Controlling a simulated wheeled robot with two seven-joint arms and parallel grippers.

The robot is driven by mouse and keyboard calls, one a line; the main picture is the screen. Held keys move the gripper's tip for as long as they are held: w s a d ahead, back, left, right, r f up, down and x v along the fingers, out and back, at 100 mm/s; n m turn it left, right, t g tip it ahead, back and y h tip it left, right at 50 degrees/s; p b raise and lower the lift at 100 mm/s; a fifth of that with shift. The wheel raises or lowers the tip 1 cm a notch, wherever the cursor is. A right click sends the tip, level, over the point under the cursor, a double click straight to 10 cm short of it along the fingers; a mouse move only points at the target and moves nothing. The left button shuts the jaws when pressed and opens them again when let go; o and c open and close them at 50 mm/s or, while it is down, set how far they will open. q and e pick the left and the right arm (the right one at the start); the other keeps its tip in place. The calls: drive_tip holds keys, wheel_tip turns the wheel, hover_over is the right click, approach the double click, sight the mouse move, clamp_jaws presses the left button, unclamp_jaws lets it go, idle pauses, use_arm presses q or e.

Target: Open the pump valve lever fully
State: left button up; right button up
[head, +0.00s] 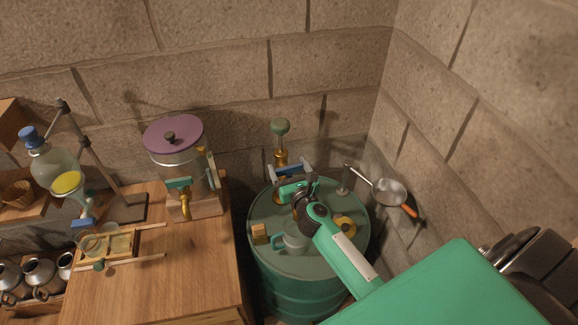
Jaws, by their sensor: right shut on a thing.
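The pump (280,152) stands on the green drum (262,203), with a round green knob on top and a brass body. My right arm reaches in from the lower right. My right gripper (290,171) is at the pump, just below the brass body, its grey fingers on either side of a small blue part that appears to be the pump valve lever (289,170). The gripper is shut on it. My wrist and the small size hide how far the lever is turned. My left gripper is not in view.
On the drum top are a brass block (259,233), a teal-handled cup (294,244) and a yellow ring (345,226). A strainer (390,192) is by the right wall. A purple-lidded vessel (178,152) stands on the wooden table (190,262) at left. Stone walls close in behind.

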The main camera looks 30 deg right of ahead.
drive_tip(key=n+y+p, duration=0.1)
drive_tip(key=y, duration=0.1)
drive_tip(key=shift+r+n+y, duration=0.1)
drive_tip(key=shift+n+y, duration=0.2)
drive_tip(key=n+y, duration=0.1)
drive_tip(key=y, duration=0.1)
drive_tip(key=shift+n+y, duration=0.4)
drive_tip(key=n+y, duration=0.1)
drive_tip(key=y, duration=0.1)
drive_tip(key=n+g+y+b, duration=0.1)
drive_tip(key=y, duration=0.1)
drive_tip(key=shift+f+n, duration=0.3)
drive_tip(key=shift+f, duration=0.05)
drive_tip(key=n+g+y+b, duration=0.8)
drive_tip(key=y+b, duration=0.1)
drive_tip(key=shift+s+r+n+g+y+b, duration=0.1)
drive_tip(key=shift+n+g+y+b, duration=0.35)
drive_tip(key=shift+n+g+b, duration=0.55)
drive_tip(key=shift+r+n+g+y+b, duration=0.1)
drive_tip(key=shift+n+g+y+b, duration=0.45)
drive_tip(key=shift+g, duration=0.85)
drive_tip(key=o, duration=0.9)
